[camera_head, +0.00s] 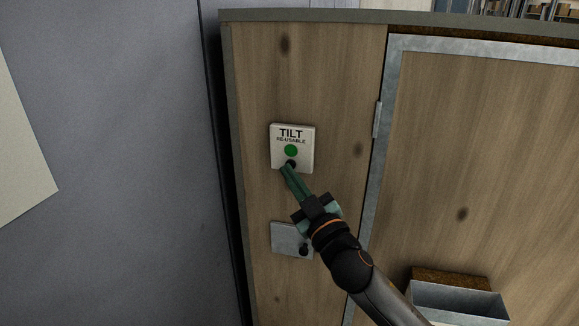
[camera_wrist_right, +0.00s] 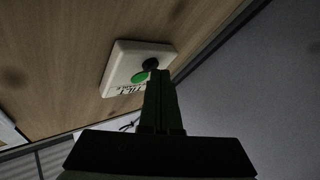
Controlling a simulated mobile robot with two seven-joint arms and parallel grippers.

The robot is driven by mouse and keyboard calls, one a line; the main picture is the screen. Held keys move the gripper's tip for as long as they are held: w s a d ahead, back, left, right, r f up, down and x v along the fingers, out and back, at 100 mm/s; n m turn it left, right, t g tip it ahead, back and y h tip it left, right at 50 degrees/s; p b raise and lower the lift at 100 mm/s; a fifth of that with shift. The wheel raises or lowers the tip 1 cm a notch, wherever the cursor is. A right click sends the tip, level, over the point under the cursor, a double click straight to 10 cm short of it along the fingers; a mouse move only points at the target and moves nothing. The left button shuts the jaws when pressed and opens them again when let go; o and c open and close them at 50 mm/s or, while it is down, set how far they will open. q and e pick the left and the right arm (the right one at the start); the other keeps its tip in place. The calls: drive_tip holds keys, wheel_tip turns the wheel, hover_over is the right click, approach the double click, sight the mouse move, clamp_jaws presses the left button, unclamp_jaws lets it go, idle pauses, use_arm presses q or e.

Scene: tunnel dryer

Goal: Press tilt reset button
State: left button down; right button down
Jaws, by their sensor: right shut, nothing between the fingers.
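The tilt device is a small white square plate (camera_head: 304,160) marked "TILT RE-USABLE", fixed to the wooden panel in the head view. It has a green dot (camera_head: 291,150) and a dark round button (camera_head: 291,163) just below it. My right gripper (camera_head: 286,170) is shut and empty, its fingertips at the button's lower edge. In the right wrist view the plate (camera_wrist_right: 122,62), green dot (camera_wrist_right: 140,77) and black button (camera_wrist_right: 150,64) show just beyond my fingertips (camera_wrist_right: 159,74). The tips partly cover the button; I cannot tell whether they touch it. My left gripper is not in view.
A grey metal plate with a dark knob (camera_head: 284,236) sits below the device, partly behind my right arm. A metal-framed door (camera_head: 480,150) with a hinge is to the right. An open metal box (camera_head: 460,299) is at lower right. A grey wall (camera_head: 110,150) is at left.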

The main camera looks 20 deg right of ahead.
idle(0.4)
drive_tip(key=shift+s+a, duration=0.45)
drive_tip(key=shift+s, duration=0.2)
drive_tip(key=s+a, duration=0.2)
drive_tip(key=s, duration=0.2)
drive_tip(key=shift+s+a, duration=0.1)
drive_tip(key=shift+a, duration=0.3)
idle(0.6)
drive_tip(key=s+d+f+m+g+h+p, duration=0.1)
drive_tip(key=s+f+m+g+p, duration=0.2)
drive_tip(key=f, duration=0.8)
drive_tip(key=s+f+g+p, duration=0.2)
drive_tip(key=s+f+g, duration=0.2)
drive_tip(key=f, duration=0.6)
drive_tip(key=s+f+m+g+p, duration=0.2)
drive_tip(key=s+f+g, duration=0.2)
drive_tip(key=s+f, duration=1)
drive_tip(key=shift+s+d+g, duration=0.25)
drive_tip(key=shift+s+g, duration=0.15)
drive_tip(key=shift+s, duration=0.85)
